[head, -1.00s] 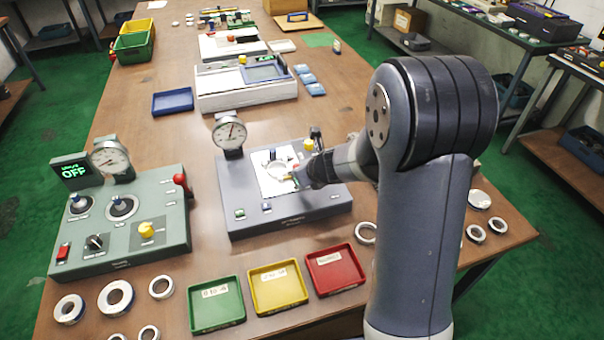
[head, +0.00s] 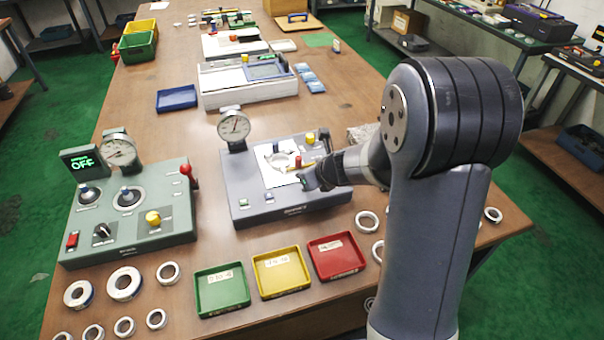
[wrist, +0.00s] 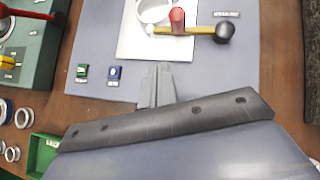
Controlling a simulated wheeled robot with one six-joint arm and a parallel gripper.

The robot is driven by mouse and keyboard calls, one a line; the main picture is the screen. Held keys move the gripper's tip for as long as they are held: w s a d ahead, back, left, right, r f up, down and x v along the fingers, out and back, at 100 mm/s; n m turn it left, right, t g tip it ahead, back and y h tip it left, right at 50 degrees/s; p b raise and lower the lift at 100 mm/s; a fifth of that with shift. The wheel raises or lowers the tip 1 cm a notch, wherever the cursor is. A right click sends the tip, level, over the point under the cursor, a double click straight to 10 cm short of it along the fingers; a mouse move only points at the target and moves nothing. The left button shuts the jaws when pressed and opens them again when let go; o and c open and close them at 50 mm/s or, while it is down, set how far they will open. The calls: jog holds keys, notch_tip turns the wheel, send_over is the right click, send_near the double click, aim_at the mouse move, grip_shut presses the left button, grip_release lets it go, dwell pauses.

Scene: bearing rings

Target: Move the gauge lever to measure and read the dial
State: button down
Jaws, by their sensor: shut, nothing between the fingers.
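The gauge station (head: 245,190) is a blue-grey box on the table with a round dial (head: 234,126) at its back left; the dial is too small to read. A bearing ring sits on its white plate (head: 268,177). A red piece (wrist: 178,20) stands at the bar's left part. My gripper (wrist: 158,66) is shut and empty, just below the white plate's near edge in that view and apart from the lever.
A green-grey station (head: 125,230) with an OFF display stands at left. Green (head: 222,306), yellow (head: 281,288) and red (head: 337,271) trays lie in front of the gauge. Several loose rings lie around them. A green and a blue button (wrist: 114,72) sit left of my gripper.

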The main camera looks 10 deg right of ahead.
jog(key=shift+s+d+r, duration=0.15)
jog(key=shift+s+r, duration=0.05)
jog(key=shift+r, duration=0.35)
jog(key=a+p+v, duration=0.1)
jog(key=p+v, duration=0.1)
jog(key=v, duration=0.5)
jog(key=shift+s+a, duration=0.15)
jog(key=shift+s, duration=0.25)
jog(key=c, duration=2.2)
grip_release()
